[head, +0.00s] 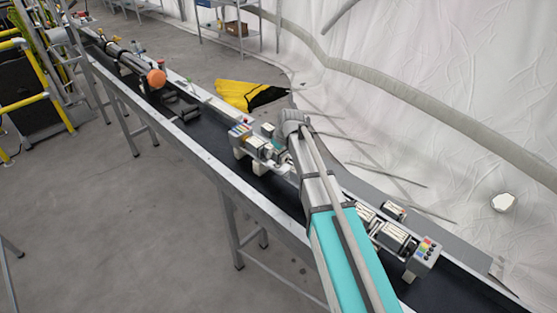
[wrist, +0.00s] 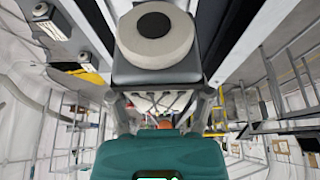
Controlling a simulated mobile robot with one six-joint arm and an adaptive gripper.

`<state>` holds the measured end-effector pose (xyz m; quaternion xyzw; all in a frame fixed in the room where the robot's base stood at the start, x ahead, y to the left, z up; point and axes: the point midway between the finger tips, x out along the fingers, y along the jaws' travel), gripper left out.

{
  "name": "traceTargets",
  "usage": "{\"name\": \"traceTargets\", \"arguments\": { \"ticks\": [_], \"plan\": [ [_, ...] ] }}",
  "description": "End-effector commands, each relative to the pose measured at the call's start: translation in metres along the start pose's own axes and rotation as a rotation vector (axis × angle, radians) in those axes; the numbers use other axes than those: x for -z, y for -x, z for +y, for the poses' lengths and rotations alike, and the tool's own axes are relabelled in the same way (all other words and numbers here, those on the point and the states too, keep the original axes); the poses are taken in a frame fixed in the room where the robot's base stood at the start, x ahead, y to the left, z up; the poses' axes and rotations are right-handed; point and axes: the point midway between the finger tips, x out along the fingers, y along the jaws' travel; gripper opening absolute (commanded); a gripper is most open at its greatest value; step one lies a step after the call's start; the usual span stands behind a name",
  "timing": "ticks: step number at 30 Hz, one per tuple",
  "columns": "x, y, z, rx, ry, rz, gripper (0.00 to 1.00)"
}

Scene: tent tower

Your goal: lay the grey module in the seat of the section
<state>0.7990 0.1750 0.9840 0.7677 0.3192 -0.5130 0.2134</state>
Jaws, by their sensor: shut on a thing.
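In the wrist view my gripper (wrist: 163,98) is shut on a grey module (wrist: 155,73), with one finger on each side. The module is a grey block carrying a round, pale disc on one face. My gripper end is mostly hidden behind my arm in the head view, so I cannot make out the module there. On the dark bench top, grey fittings with white blocks (head: 259,144) stand just left of my arm, and more fittings (head: 391,236) stand to its right. They appear to belong to the section. I cannot make out its seat.
A grey box with coloured buttons (head: 428,250) stands at the right, and a similar one (head: 240,131) at the left. An orange ball (head: 156,78) lies farther along the bench (head: 205,153). A yellow and black cloth (head: 247,95) lies behind it. Open floor (head: 110,220) is at left.

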Motion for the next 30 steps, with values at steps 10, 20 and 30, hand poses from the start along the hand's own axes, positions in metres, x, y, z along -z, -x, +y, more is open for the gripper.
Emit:
{"name": "traceTargets", "arguments": {
  "ticks": [10,20,30],
  "plan": [
    [-0.008,-0.019,0.008,0.0,0.001,0.0,0.04],
    [-0.015,-0.037,0.008,0.0,0.001,0.001,0.04],
    [-0.015,-0.037,0.007,0.0,0.001,0.001,0.04]
  ]
}}
